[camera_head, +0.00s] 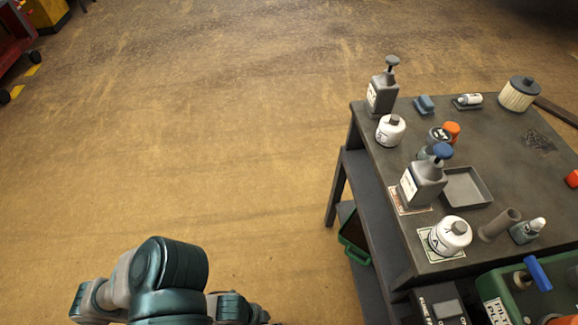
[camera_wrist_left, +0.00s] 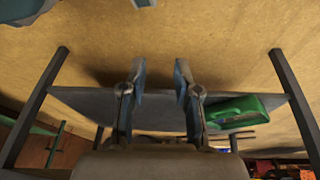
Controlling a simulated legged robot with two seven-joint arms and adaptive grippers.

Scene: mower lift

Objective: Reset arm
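My left gripper (camera_wrist_left: 160,82) shows in the left wrist view with its two fingers apart and nothing between them. Beyond the fingers is the grey lower shelf (camera_wrist_left: 80,97) of a stand with dark legs. A green container (camera_wrist_left: 238,111) lies on that shelf, to the right of the fingers. In the head view a teal and grey part of my arm (camera_head: 168,278) shows at the bottom left, but no gripper fingers are seen there. My right gripper is in neither view.
A dark workbench (camera_head: 480,228) at right holds pump bottles (camera_head: 382,92), white jars (camera_head: 391,130), a grey tray (camera_head: 467,187) and a filter (camera_head: 518,94). A green machine (camera_head: 520,297) is at the lower right. The floor (camera_head: 190,130) at left and centre is clear.

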